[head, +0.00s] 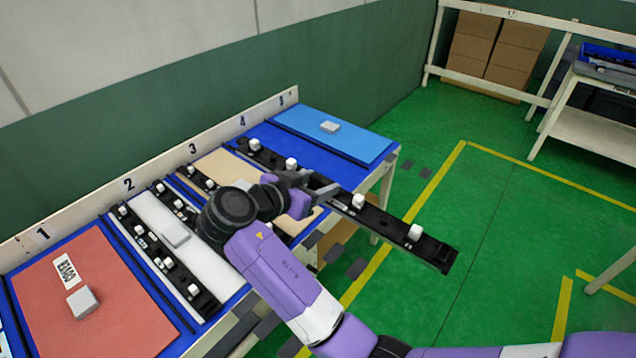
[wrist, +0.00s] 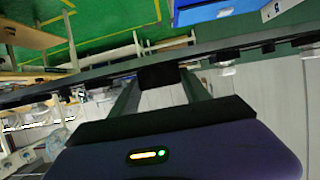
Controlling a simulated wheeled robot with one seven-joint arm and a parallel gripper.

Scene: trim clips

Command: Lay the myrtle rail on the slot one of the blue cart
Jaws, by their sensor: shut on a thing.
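A long black rail (head: 385,216) with several white clips on top is held by my gripper (head: 318,188) near its middle. It sticks out over the table's right edge, above the green floor. In the wrist view the rail (wrist: 225,48) runs slantwise across the whole picture, at the tips of my gripper (wrist: 160,82). My gripper is shut on it. I cannot tell from any label that it is the myrtle rail. A blue tray (head: 606,55) rests on a white stand at the far right; I cannot tell whether it is the blue cart, and no slots are readable.
The numbered table (head: 290,100) holds a red panel (head: 85,300), a white panel (head: 150,215), a beige panel (head: 222,170) and a light-blue panel (head: 345,138). More black clip rails (head: 158,252) lie between them. Brown boxes (head: 495,45) stand at the back. Green floor is open at right.

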